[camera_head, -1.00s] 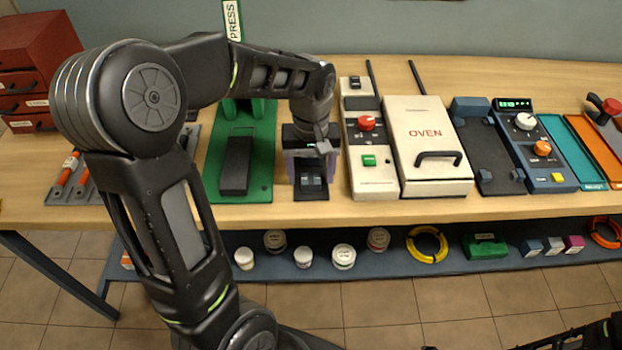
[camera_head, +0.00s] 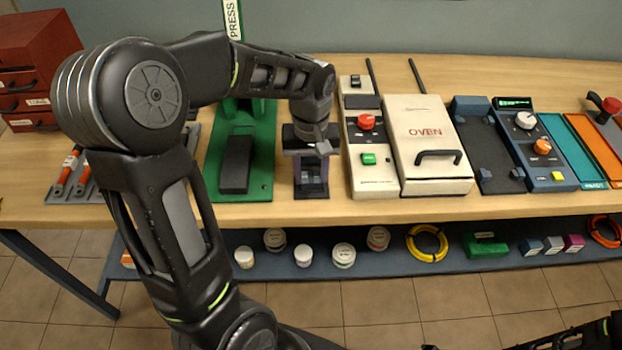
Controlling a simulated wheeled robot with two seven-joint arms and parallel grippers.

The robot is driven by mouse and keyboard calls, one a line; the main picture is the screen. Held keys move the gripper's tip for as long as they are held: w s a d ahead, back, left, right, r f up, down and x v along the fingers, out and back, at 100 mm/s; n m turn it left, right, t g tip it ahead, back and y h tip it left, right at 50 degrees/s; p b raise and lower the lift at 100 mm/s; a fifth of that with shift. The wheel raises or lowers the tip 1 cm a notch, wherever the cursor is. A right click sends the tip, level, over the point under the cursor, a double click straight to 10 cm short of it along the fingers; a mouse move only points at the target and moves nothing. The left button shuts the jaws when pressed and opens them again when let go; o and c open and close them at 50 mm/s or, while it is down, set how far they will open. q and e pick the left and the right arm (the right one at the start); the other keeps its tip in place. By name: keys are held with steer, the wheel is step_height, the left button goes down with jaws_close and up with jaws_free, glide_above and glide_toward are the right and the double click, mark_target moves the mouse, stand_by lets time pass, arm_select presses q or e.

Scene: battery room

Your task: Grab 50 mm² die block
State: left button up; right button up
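My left gripper (camera_head: 311,182) points down over a small dark holder (camera_head: 311,194) at the bench's front edge. Its two fingers stand close together on either side of a small blue-grey block (camera_head: 311,176) and appear to touch it. The block is small and partly hidden by the fingers, and I cannot read a size on it. I take it for the die block.
A green press (camera_head: 264,187) stands just left of the holder. A cream control unit (camera_head: 374,186) stands close on its right, then an oven (camera_head: 430,113). The shelf below holds several jars, a yellow coil (camera_head: 411,240) and small coloured blocks, including a magenta one (camera_head: 573,243).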

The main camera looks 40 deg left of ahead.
mark_target(311, 177)
arm_select(q)
jaws_close()
steer(key=shift+r, duration=0.1)
stand_by(0.4)
step_height(311, 177, up, 10)
stand_by(0.5)
stand_by(0.4)
